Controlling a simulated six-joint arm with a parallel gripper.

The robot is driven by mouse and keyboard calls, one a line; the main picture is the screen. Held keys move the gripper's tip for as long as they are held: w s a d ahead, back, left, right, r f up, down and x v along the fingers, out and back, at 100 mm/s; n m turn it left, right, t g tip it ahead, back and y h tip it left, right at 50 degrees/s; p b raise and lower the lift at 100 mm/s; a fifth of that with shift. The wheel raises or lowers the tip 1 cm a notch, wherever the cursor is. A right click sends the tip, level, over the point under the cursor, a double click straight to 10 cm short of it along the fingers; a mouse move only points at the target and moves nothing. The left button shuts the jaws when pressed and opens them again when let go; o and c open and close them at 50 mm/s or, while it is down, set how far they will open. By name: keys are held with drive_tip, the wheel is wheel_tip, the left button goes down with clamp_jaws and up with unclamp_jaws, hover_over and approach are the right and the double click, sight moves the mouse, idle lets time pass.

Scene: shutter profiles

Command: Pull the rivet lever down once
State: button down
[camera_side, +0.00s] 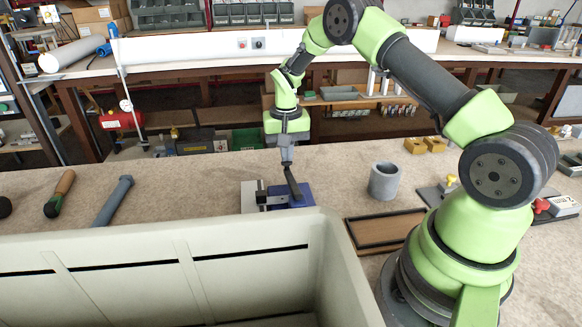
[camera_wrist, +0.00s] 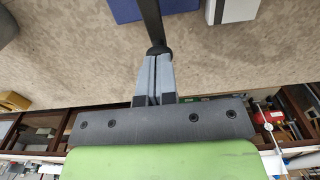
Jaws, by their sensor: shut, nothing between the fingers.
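The rivet lever (camera_side: 292,183) is a dark bar that rises, tilted, from a blue press base (camera_side: 297,198) on the bench. In the wrist view the lever (camera_wrist: 149,18) comes down from the top edge to a round dark knob (camera_wrist: 158,48). My gripper (camera_side: 287,160) is just above the lever's upper end. In the wrist view its grey fingers (camera_wrist: 154,60) are shut together, with the tips right at the knob. I cannot tell whether they touch it. The blue base (camera_wrist: 128,8) shows at the top.
A large pale bin (camera_side: 150,255) fills the near left. A grey cup (camera_side: 384,181) and a dark-framed brown tray (camera_side: 385,230) stand right of the press. A grey rod (camera_side: 112,201) and a wooden-handled tool (camera_side: 59,195) lie at left. The bench behind the press is bare.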

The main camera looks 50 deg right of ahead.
drive_tip(key=shift+r, duration=0.1)
wheel_tip(320, 180, up, 10)
idle(1.1)
drive_tip(key=s+a+r+n+t, duration=0.1)
drive_tip(key=s+a+r+t, duration=0.1)
drive_tip(key=s+a+r, duration=0.35)
drive_tip(key=s+a+r+n+t, duration=0.1)
drive_tip(key=s+a+r, duration=0.2)
drive_tip(key=r, duration=0.5)
drive_tip(key=s+a+n+t+y, duration=0.1)
drive_tip(key=s+a+t, duration=0.1)
drive_tip(key=s, duration=0.5)
drive_tip(key=s+a+n+t+y, duration=0.1)
drive_tip(key=s+a, duration=0.3)
drive_tip(key=s, duration=0.4)
drive_tip(key=shift+a+r+n+t, duration=0.35)
drive_tip(key=shift+n+t, duration=0.15)
drive_tip(key=shift+t, duration=0.1)
